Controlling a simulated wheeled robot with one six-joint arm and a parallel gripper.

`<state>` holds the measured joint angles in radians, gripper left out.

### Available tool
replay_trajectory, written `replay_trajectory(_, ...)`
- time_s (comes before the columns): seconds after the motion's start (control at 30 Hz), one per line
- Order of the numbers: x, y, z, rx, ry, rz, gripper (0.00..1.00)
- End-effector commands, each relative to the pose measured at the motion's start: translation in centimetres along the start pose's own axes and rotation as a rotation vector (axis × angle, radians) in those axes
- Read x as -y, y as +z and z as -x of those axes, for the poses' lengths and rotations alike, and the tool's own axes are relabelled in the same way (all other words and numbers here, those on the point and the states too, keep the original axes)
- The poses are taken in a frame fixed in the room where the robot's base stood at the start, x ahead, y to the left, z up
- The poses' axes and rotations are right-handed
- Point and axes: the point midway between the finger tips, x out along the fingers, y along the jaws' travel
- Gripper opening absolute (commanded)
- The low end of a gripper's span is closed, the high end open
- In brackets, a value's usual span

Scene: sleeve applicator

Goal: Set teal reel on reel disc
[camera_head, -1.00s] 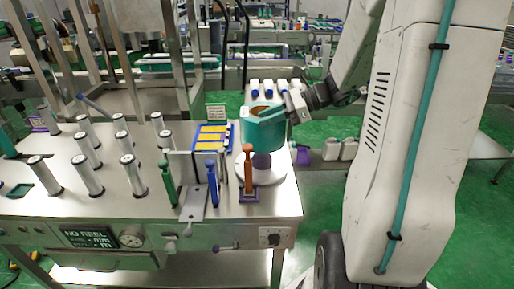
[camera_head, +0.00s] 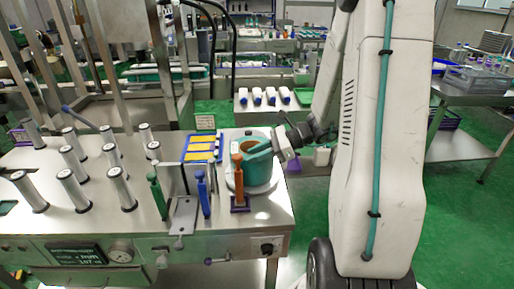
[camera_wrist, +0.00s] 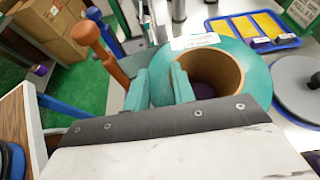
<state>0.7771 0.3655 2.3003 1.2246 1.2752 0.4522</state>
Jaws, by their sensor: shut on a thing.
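My gripper (camera_head: 270,149) reaches in from the right and is shut on the reel's wall. In the wrist view its two teal fingers (camera_wrist: 160,88) straddle the wall, one inside the core and one outside. The reel's underside is hidden.
An orange-handled post (camera_head: 238,182) stands close in front of the reel. Blue (camera_head: 202,194) and green (camera_head: 157,196) handles stand left of it. A blue tray with yellow strips (camera_head: 203,147) lies behind left. Several silver rollers (camera_head: 72,190) fill the table's left. The panel display (camera_head: 78,255) shows a reading.

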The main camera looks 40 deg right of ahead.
Motion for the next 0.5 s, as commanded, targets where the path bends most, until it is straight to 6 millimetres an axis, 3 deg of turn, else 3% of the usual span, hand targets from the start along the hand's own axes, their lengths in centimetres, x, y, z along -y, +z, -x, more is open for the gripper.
replay_trajectory(0.23, 0.08, 0.01, 0.00, 0.002, -0.001, 0.003, 0.00)
replay_trajectory(0.27, 0.00, -0.15, -0.07, 0.000, 0.000, -0.001, 0.28)
replay_trajectory(0.33, 0.00, -0.13, -0.06, 0.000, 0.000, 0.000, 0.47)
replay_trajectory(0.5, 0.01, -0.11, -0.05, 0.000, 0.000, 0.000, 0.47)
